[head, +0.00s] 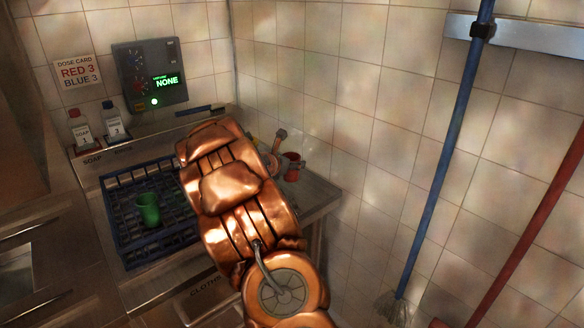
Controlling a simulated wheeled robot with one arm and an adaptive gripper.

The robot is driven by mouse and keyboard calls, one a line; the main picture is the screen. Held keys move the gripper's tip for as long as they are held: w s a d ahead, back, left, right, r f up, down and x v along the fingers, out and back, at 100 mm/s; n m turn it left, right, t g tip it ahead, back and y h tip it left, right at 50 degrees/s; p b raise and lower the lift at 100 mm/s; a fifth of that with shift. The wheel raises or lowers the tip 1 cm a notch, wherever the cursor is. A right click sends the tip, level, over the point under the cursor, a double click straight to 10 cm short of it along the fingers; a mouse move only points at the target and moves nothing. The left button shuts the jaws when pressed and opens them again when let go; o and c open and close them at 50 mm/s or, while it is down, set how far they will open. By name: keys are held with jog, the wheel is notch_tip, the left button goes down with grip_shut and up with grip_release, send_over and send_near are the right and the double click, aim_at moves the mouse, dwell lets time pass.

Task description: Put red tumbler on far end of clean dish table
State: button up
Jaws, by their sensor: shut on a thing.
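The red tumbler (291,171) shows just right of my copper arm, at the right end of the steel dish table (318,190). My gripper (281,160) is partly hidden behind my arm; it is at the tumbler and shut on it. The tumbler looks roughly upright. I cannot tell whether its base touches the table top.
A blue rack (122,228) with a green tumbler (148,208) sits left of my arm. Soap bottles (82,131) and a control box (150,75) reading NONE are behind. A tiled wall borders the table. A blue-handled mop (440,170) and red pole (530,225) stand right.

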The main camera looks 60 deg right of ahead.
jog(key=shift+w+d, duration=0.35)
jog(key=shift+d, duration=0.15)
jog(key=shift+f+p, duration=0.45)
jog(key=shift+f, duration=1.35)
jog(key=shift+f, duration=0.1)
jog(key=o, duration=1.2)
jog(key=shift+a, duration=0.1)
jog(key=shift+b+v, duration=0.9)
jog(key=shift+v, duration=5.05)
